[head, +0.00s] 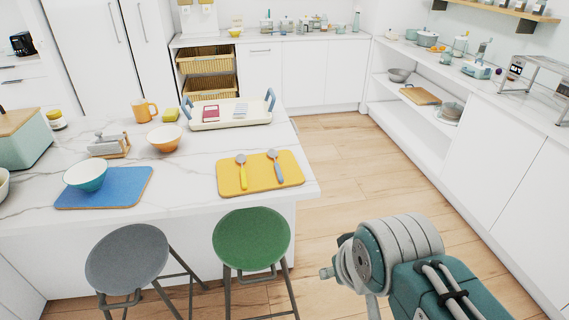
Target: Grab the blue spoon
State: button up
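A spoon with a blue handle (278,171) and a greyish head lies on the right part of a yellow mat (262,185) on the white marble island. To its left on the same mat lies a spoon with a yellow-orange handle (243,178). Both spoons have their heads toward the back of the island. Part of my arm shows at the lower right, in front of the floor and apart from the island. My gripper's fingers do not show.
A green stool (251,237) and a grey stool (127,257) stand at the island's front. A white tray (230,122) with blue handles lies behind the mat. A bowl (86,175) sits on a blue mat (128,187) at left. Wood floor (353,165) is clear right of the island.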

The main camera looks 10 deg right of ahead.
aim_at(272, 153)
jog(key=i+l+u, duration=0.1)
jog(key=l+u, duration=0.3)
jog(key=l, duration=0.45)
jog(key=l+u, duration=0.4)
jog(key=l, duration=0.5)
jog(key=i+l+u, duration=0.75)
jog(key=l, duration=0.35)
jog(key=i+l+u, duration=0.25)
jog(key=i, duration=0.15)
jog(key=j, duration=0.1)
